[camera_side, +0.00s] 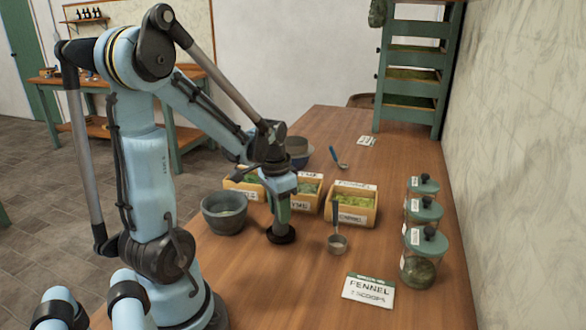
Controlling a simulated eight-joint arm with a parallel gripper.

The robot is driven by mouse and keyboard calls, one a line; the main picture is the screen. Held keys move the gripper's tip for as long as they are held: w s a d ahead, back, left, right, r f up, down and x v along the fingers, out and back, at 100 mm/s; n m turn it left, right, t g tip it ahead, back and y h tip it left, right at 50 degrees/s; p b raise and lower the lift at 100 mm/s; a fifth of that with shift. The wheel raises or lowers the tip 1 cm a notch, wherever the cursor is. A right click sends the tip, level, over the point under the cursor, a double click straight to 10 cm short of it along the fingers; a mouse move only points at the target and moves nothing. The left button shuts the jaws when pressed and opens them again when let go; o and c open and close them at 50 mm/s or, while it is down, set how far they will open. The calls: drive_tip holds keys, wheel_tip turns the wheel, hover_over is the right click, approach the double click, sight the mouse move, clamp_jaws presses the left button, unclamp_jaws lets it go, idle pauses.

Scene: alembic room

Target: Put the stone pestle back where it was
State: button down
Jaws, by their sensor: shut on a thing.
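My gripper (280,205) points down over the wooden table, in front of the herb boxes. It is shut on a dark upright piece, which I take to be the stone pestle (281,235). The wide, round dark lower end shows just below the jaws, at or very near the table top; I cannot tell whether it touches. The jaws hide its upper part. A grey stone bowl (224,215), like a mortar, stands on the table to the left of my gripper, apart from it.
Several wooden boxes of green herbs, one at the right (351,205), stand behind my gripper. A metal scoop (337,243) lies to its right. A FENNEL card (369,290) lies at front right, near lidded jars (418,270). The front middle of the table (290,290) is clear.

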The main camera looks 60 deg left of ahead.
drive_tip(key=shift+f, duration=0.25)
drive_tip(key=c, duration=0.8)
unclamp_jaws()
drive_tip(key=r, duration=1.2)
drive_tip(key=shift+s+d, duration=0.15)
drive_tip(key=shift+s, duration=0.25)
drive_tip(key=w+d+f+t, duration=0.1)
drive_tip(key=d+t, duration=0.1)
drive_tip(key=d, duration=0.4)
drive_tip(key=w+d+f+t, duration=0.1)
drive_tip(key=d+t, duration=0.1)
drive_tip(key=d, duration=0.4)
drive_tip(key=w+d+f+m+t, duration=0.1)
drive_tip(key=d+t, duration=0.1)
drive_tip(key=d, duration=0.4)
drive_tip(key=shift+w+d, duration=0.15)
drive_tip(key=shift+w, duration=0.2)
